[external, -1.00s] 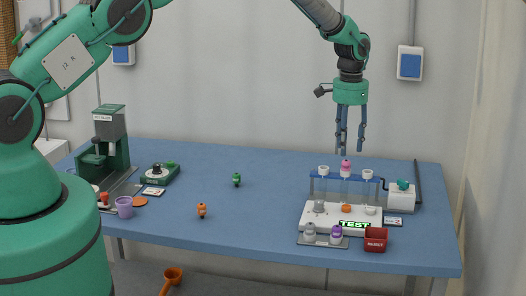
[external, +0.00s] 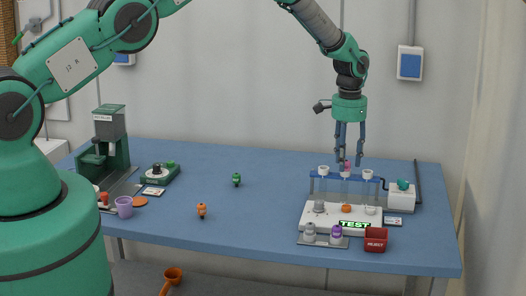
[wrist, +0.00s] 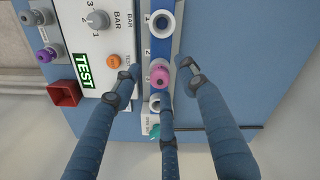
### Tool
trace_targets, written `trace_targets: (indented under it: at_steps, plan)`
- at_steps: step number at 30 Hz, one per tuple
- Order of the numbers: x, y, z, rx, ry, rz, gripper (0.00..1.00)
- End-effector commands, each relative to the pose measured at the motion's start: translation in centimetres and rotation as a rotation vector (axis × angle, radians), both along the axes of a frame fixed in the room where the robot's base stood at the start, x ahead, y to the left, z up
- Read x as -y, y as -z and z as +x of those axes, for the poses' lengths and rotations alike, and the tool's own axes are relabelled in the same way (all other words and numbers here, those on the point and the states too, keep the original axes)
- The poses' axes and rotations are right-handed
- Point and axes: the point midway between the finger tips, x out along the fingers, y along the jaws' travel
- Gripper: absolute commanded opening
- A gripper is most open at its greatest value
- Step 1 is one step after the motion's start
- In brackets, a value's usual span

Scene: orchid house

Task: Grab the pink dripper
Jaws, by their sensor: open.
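The pink dripper (external: 347,166) sits upright in the middle place of the blue-railed test stand (external: 330,178), between two white rings. In the wrist view the pink dripper (wrist: 159,77) lies between my fingertips, beside the number 2. My gripper (external: 350,161) points straight down over the stand. Its fingers are apart and nothing is held; in the wrist view my gripper (wrist: 156,78) shows its fingers spread around the dripper. In the external view the fingertips are about level with the dripper's top and partly cover it. I cannot tell whether any finger touches it.
White rings (wrist: 160,22) flank the dripper closely. The white test panel with a grey knob (wrist: 97,19) and orange button (wrist: 113,61) lies in front. Grey (external: 309,230) and purple (external: 336,232) drippers and a red bin (external: 375,240) stand nearer. The table's middle is mostly clear.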

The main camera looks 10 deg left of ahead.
Motion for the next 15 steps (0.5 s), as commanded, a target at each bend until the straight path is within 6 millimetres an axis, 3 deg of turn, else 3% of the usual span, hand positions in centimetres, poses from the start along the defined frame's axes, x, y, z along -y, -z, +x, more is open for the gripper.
trace_targets:
  at_steps: [5, 10, 15]
  plan:
    - [0.0, -0.01, 0.0, 0.0, 0.0, 0.0, 0.41]
    - [0.0, 0.0, 0.0, 0.0, 0.0, 0.0, 0.07]
    - [0.0, -0.01, 0.0, 0.0, 0.0, 0.0, 0.06]
